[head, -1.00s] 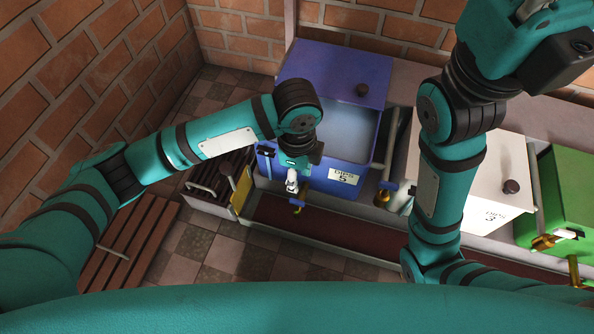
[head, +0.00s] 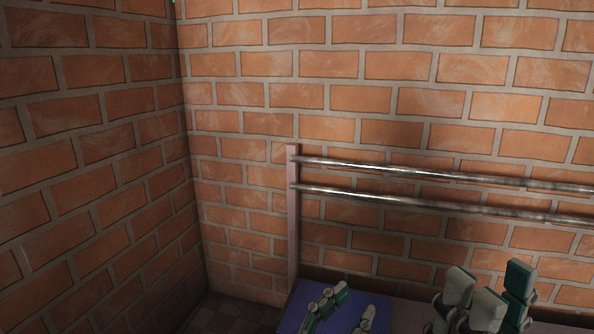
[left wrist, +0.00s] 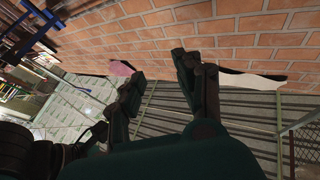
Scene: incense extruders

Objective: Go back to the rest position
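My left gripper (head: 346,308) shows at the bottom edge of the head view, in front of the blue box. Its two fingers stand apart with nothing between them. In the left wrist view the same gripper (left wrist: 155,65) is open and empty, with a brick wall and grey ribbed surface beyond it. My right gripper (head: 488,290) points up at the lower right of the head view. Its grey and green finger parts overlap, so its opening is unclear. Both arms are mostly below the head view.
A blue box (head: 379,297) is partly visible at the bottom. Two metal rails (head: 430,174) run along the back brick wall (head: 395,97), beside a pale upright post (head: 292,220). Another brick wall (head: 95,150) stands at the left. The space above my grippers looks clear.

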